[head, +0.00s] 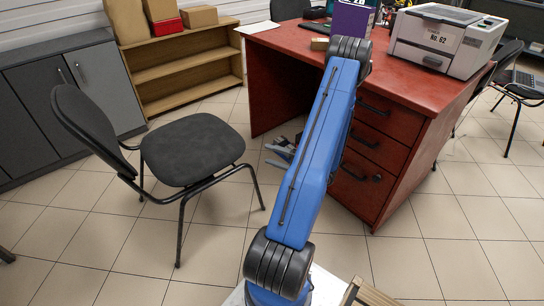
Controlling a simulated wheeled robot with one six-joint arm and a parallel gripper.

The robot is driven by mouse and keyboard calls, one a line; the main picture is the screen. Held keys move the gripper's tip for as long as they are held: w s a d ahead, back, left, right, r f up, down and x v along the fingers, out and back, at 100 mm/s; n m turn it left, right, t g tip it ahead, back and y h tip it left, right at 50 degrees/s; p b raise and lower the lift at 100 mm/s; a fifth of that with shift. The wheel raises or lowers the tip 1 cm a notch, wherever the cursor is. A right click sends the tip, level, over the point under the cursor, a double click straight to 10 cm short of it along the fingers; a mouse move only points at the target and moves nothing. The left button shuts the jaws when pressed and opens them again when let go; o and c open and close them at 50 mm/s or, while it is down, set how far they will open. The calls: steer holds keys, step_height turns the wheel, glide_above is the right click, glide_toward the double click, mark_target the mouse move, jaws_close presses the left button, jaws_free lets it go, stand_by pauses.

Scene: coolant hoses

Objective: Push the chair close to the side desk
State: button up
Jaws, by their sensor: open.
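A dark grey chair (192,149) with black metal legs stands upright left of centre, its backrest to the left and its seat toward the desk. A red wooden desk (406,92) with drawers stands right of centre; it appears to be the side desk. A strip of open floor separates chair and desk. My gripper (279,152) is low between them, right of the seat and apart from it. Its grey fingers are open and look empty. My blue arm hides part of the gripper and of the desk front.
A printer (445,38) and a purple box (351,19) stand on the desk. Grey cabinets (82,88) and a wooden shelf (187,69) line the back left. Another chair (511,79) is at right.

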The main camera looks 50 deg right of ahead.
mark_target(239, 145)
stand_by(0.3)
steer(key=w+a, duration=0.1)
steer(key=w, duration=0.4)
steer(key=w+a, duration=0.1)
steer(key=w, duration=0.5)
steer(key=w+a, duration=0.1)
steer(key=w, duration=0.5)
steer(key=shift+a, duration=0.15)
steer(key=shift+c, duration=0.6)
jaws_close()
